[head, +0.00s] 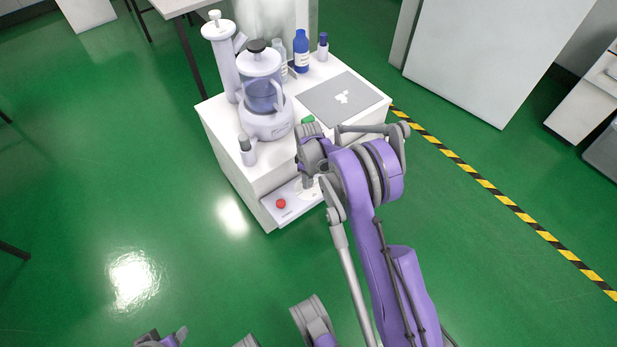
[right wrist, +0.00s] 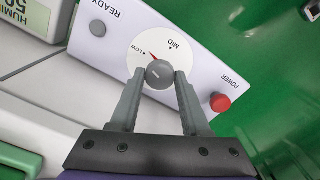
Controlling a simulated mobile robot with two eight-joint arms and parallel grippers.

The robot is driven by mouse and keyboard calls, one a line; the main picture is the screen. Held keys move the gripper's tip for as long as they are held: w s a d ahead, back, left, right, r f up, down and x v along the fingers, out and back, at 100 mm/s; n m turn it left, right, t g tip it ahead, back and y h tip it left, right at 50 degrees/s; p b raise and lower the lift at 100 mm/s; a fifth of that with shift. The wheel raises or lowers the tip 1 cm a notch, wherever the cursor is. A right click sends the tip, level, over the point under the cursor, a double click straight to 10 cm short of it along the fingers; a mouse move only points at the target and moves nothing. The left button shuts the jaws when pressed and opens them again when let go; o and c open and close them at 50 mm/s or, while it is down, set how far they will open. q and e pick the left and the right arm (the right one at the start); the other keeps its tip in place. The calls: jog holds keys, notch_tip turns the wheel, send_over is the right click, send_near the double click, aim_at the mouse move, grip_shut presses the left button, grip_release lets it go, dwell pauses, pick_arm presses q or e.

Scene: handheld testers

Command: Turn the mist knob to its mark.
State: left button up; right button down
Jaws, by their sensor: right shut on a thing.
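The mist knob (right wrist: 159,74) is a small dark grey round knob on a white dial (right wrist: 140,70), seen in the right wrist view. The dial is marked LOW and MID, and a red pointer (right wrist: 153,57) shows beside the knob, between these two marks and closer to LOW. My right gripper (right wrist: 158,80) is shut on the knob, one finger on each side. In the head view the arm largely covers the knob, and the front panel (head: 290,213) is partly visible. My left gripper cannot be made out.
A red POWER button (right wrist: 220,102) is close to the right finger. A grey READY light (right wrist: 98,28) is on the panel's other side. On the white cabinet (head: 225,128) stand a clear-tank device (head: 265,122), a small bottle (head: 247,155), blue bottles (head: 301,52) and a grey plate (head: 358,105).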

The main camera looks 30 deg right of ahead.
jog(key=shift+n, duration=1.5)
jog(key=shift+c, duration=1.9)
grip_release()
notch_tip(320, 180, up, 11)
jog(key=p, duration=0.3)
jog(key=shift+f, duration=0.1)
